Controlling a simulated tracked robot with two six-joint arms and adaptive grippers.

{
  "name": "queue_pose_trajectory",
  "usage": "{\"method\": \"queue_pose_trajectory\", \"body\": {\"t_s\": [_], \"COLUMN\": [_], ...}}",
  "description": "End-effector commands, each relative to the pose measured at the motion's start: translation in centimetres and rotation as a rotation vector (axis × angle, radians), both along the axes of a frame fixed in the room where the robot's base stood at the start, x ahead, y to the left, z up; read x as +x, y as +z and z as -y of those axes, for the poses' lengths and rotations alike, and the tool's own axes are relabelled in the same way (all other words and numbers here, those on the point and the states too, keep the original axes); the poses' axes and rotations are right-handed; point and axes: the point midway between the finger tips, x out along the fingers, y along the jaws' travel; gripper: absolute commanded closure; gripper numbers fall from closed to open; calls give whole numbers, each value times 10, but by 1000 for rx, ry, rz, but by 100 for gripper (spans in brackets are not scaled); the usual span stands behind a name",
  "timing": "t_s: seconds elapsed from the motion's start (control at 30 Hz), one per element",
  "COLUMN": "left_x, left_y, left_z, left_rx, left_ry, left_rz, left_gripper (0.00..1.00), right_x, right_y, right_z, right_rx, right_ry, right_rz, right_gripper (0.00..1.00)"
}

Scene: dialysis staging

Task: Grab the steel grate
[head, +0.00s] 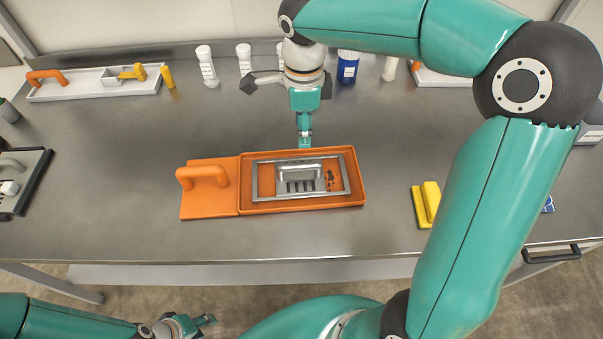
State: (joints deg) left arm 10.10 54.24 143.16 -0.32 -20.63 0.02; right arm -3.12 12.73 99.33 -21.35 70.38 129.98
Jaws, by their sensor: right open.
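The steel grate (299,172), a grey metal frame with a raised handle and slots in its middle, lies in the orange tray (357,188) at the middle of the table. My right gripper (288,87) is open above the back of the table, beyond the tray and apart from the grate. Its dark fingertips are spread to either side. A narrow teal piece below its wrist reaches toward the tray's back rim; I cannot tell whether it belongs to the gripper. My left gripper (205,321) is low at the bottom left, short of the table; its jaw opening is unclear.
An orange plate with a handle (206,205) adjoins the tray's left side. White bottles (207,66), a blue jar (347,68) and a white tray (95,88) stand at the back.

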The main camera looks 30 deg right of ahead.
Motion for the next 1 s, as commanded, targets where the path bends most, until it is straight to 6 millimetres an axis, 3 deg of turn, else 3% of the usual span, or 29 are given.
{"method": "queue_pose_trajectory", "body": {"t_s": [0.1,0.3,0.67,1.0], "left_x": [0,0,0,0], "left_y": [-1,0,3,10], "left_z": [0,0,0,0], "left_rx": [0,0,0,0], "left_ry": [0,0,0,0], "left_rz": [0,0,0,0], "left_gripper": [60,60,60,60], "right_x": [2,4,4,4], "right_y": [-29,-67,-95,-137], "right_z": [-4,-6,-7,-7], "right_rx": [-1,-1,0,1], "right_ry": [12,16,18,18], "right_rz": [-7,-5,-4,-3], "right_gripper": [50,50,50,50]}}
